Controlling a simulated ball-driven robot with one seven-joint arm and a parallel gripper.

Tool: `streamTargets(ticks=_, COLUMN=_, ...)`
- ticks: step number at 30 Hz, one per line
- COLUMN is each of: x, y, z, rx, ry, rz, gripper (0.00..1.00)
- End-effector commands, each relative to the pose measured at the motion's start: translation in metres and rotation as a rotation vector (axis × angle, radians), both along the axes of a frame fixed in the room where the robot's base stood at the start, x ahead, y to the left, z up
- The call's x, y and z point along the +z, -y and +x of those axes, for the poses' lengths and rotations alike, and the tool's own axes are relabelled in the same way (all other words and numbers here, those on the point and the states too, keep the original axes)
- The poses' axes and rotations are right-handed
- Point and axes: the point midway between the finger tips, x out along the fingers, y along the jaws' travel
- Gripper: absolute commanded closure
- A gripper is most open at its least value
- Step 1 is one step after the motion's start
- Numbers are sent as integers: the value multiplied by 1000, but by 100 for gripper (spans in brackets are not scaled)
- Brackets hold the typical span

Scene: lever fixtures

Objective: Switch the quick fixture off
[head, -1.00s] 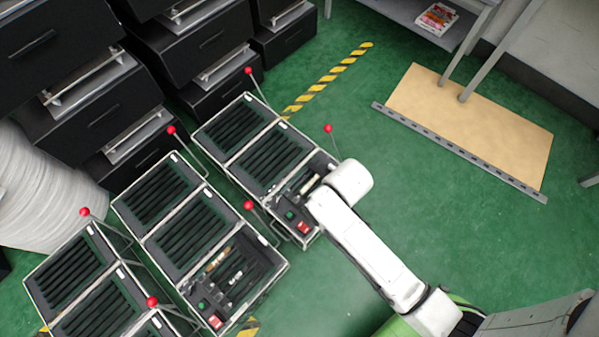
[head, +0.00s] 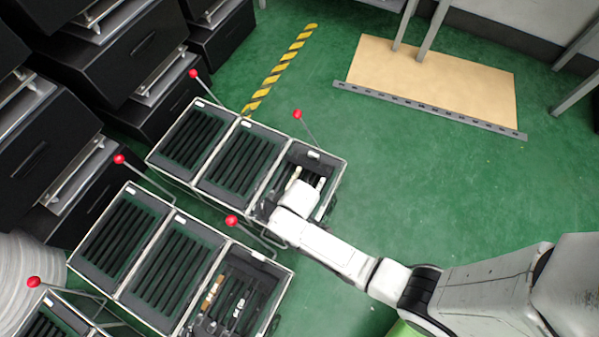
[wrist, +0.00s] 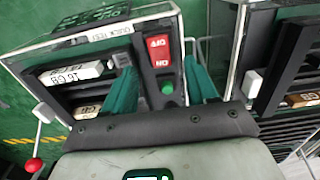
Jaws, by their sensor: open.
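The fixture labelled "QUICK TEST" (wrist: 108,33) fills the middle of the wrist view. In the head view it is the right-hand bay of the far row of fixtures (head: 334,166). The switch's exact position is unclear. My gripper (head: 308,180) is over this fixture in the head view and hides its switch there. In the wrist view my gripper (wrist: 163,80) is open, its green fingers on either side of the switch and button. Contact cannot be judged.
A red-knobbed lever (head: 297,114) rises beside the fixture; a red knob (wrist: 33,165) shows in the wrist view. Another fixture row (head: 165,258) stands close by, with its own levers. Black cabinets (head: 130,50) are at left. Green floor right of the fixtures is open.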

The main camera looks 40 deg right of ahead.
Motion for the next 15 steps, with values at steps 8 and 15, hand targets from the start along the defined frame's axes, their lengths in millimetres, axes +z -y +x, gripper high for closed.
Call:
streamTargets(ticks=8, x=-41, y=0, z=1, rx=-1, ry=1, rz=0, gripper=43)
streamTargets(ticks=15, x=-48, y=0, z=0, rx=-1, ry=0, rz=0, gripper=43)
